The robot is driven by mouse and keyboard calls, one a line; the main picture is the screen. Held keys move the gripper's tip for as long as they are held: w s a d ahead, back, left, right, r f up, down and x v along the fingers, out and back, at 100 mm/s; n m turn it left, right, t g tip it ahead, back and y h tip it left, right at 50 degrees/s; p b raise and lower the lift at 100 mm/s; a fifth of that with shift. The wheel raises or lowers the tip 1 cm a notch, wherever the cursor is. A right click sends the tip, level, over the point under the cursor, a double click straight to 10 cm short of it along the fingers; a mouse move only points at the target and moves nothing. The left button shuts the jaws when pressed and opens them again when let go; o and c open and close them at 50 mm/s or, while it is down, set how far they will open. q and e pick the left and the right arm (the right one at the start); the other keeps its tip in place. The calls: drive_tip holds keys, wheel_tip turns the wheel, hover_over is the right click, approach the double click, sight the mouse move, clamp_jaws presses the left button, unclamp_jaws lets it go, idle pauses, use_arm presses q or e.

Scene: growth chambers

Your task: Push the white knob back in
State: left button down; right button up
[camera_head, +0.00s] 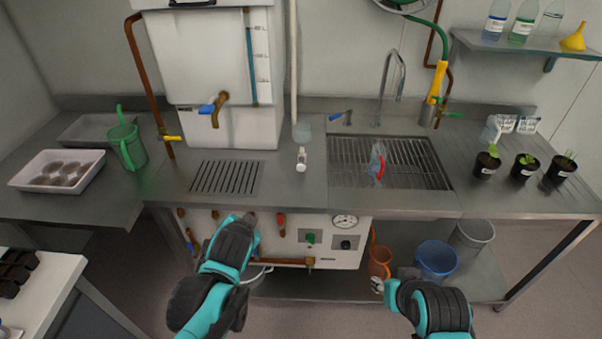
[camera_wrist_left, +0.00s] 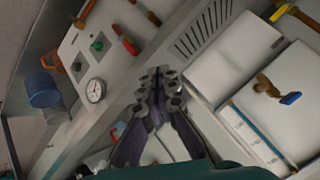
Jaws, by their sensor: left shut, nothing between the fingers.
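A small white knob (camera_head: 301,165) stands on the steel counter below a vertical white pipe, between the drain grate and the sink. A clear cup-like part sits just behind it. I cannot pick the knob out in the left wrist view, where my fingers cover the middle. My left gripper (camera_head: 250,219) is in front of the counter edge, lower and to the left of the knob, apart from it. In the left wrist view its fingertips (camera_wrist_left: 158,82) are together and empty. My right arm is at the lower right; its fingers are not clear enough to judge.
A drain grate (camera_head: 226,177) lies left of the knob and a sink (camera_head: 400,165) right, holding a red-handled item. The white tank (camera_head: 215,75) has a blue-handled tap. The front panel carries a gauge (camera_head: 344,221) and valve handles. Potted seedlings (camera_head: 525,166) stand at right.

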use_arm(q)
drive_tip(key=w+d+f+m+t, duration=0.2)
drive_tip(key=w+d+m, duration=0.3)
drive_tip(key=w+d, duration=0.1)
drive_tip(key=w+d+f+m+t+h+p, duration=0.1)
drive_tip(key=w+d+f+m+t, duration=0.1)
drive_tip(key=w+d+m, duration=0.4)
drive_tip(key=shift+w+d+f+m+t+h, duration=0.3)
drive_tip(key=shift+w+d+f+t, duration=0.15)
drive_tip(key=shift+w, duration=0.65)
drive_tip(key=b, duration=0.3)
approach(302, 169)
drive_tip(key=x, duration=0.5)
drive_tip(key=shift+a+f, duration=0.15)
drive_tip(key=shift+f, duration=0.2)
drive_tip(key=shift+w+r, duration=0.1)
drive_tip(key=shift+w, duration=0.6)
